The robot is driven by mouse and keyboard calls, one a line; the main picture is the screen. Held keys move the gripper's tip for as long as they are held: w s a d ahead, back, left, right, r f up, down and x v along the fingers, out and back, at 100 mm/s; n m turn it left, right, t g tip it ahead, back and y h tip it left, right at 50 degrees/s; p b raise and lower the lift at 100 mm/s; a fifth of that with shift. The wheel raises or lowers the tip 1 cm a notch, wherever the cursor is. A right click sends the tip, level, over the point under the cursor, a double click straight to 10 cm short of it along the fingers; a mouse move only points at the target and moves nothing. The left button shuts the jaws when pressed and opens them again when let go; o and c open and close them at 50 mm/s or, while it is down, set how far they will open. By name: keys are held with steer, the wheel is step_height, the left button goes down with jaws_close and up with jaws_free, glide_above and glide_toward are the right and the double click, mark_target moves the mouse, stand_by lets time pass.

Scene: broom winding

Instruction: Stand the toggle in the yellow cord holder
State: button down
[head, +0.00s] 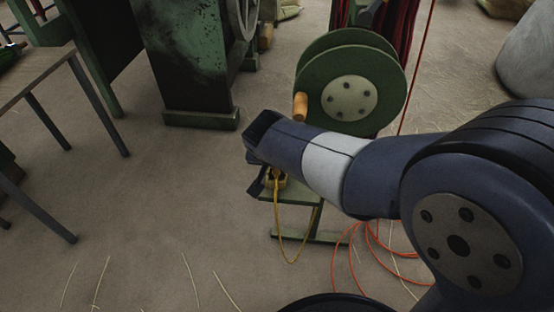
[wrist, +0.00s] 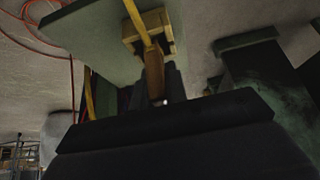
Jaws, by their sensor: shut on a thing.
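The toggle (wrist: 155,78) is a small brown wooden piece. My gripper (wrist: 156,92) is shut on it, with a dark finger on each side in the wrist view. The yellow cord holder (wrist: 158,24) is a small yellowish block on a green plate (wrist: 82,42). The toggle's end is close to the holder and overlaps it in the wrist view; I cannot tell whether it is inside. In the head view my arm partly hides the holder (head: 281,183) and the toggle. A yellow cord (head: 279,232) hangs in a loop below the green plate.
A green reel (head: 385,85) with a wooden handle (head: 300,106) stands behind my arm. Orange cord (head: 345,262) lies looped on the floor at right. A green machine stand (head: 200,118) is behind, and a table (head: 40,78) stands at left. The floor between is open, with loose straws.

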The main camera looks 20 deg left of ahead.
steer(key=shift+f+b, duration=0.45)
steer(key=shift+f, duration=0.15)
steer(key=shift+r, duration=0.25)
steer(key=shift+r+p, duration=0.6)
steer(key=shift+f+b, duration=0.75)
steer(key=shift+b, duration=0.1)
stand_by(0.8)
steer(key=c, duration=1.7)
jaws_free()
steer(key=p+v, duration=0.5)
steer(key=v, duration=0.6)
